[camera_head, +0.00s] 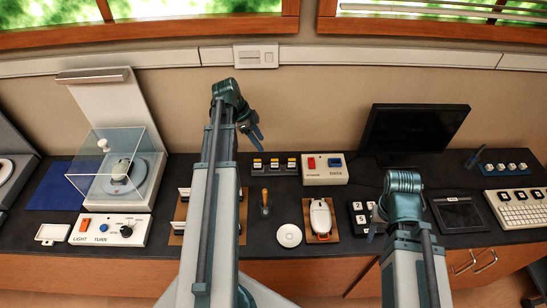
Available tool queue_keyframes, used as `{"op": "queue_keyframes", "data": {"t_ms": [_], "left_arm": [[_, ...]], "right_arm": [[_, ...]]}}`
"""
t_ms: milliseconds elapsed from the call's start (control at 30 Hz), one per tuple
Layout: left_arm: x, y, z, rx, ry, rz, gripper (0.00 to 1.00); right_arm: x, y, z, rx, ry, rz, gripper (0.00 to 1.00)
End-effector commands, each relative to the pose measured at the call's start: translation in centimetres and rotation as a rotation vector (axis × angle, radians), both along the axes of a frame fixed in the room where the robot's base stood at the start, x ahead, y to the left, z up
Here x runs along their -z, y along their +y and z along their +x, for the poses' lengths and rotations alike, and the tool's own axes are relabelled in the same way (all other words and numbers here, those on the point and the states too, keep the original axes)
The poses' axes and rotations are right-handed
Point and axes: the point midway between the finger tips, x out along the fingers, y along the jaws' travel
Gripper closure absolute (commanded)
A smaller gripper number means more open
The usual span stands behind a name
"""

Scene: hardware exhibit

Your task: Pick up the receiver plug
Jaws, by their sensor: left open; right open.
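I cannot clearly make out a receiver plug. A white computer mouse (320,217) lies on a small wooden board (334,205) on the dark counter, with a small red-orange part (323,237) at its near end; I cannot tell what that part is. My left gripper (256,132) is open and raised in front of the wall, above and left of the mouse, apart from everything. My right gripper (373,231) is open, low at the right of the mouse board, near a dark block of number keys (360,212). My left arm hides part of the counter.
A round white disc (289,235) and an orange-handled tool (265,198) lie left of the mouse. A button box (324,171), a monitor (415,128), a tablet (459,214) and a keyboard (519,208) stand around. A clear display case (110,165) is at left.

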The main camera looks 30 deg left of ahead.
Motion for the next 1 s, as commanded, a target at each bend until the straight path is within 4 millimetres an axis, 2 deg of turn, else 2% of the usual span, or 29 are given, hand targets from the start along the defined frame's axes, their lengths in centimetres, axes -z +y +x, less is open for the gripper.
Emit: {"op": "queue_keyframes", "data": {"t_ms": [267,800,1000], "left_arm": [[0.6,0.0,0.1,0.002,-0.002,0.000,0.45],[7.6,-2.3,1.6,0.001,-0.001,0.001,0.45],[8.0,-2.7,1.8,0.001,-0.001,0.001,0.45]], "right_arm": [[0.6,0.0,0.0,0.000,0.000,0.000,0.50],[7.6,0.0,0.0,0.000,0.000,0.000,0.50],[8.1,0.0,0.0,0.000,0.000,0.000,0.50]]}}
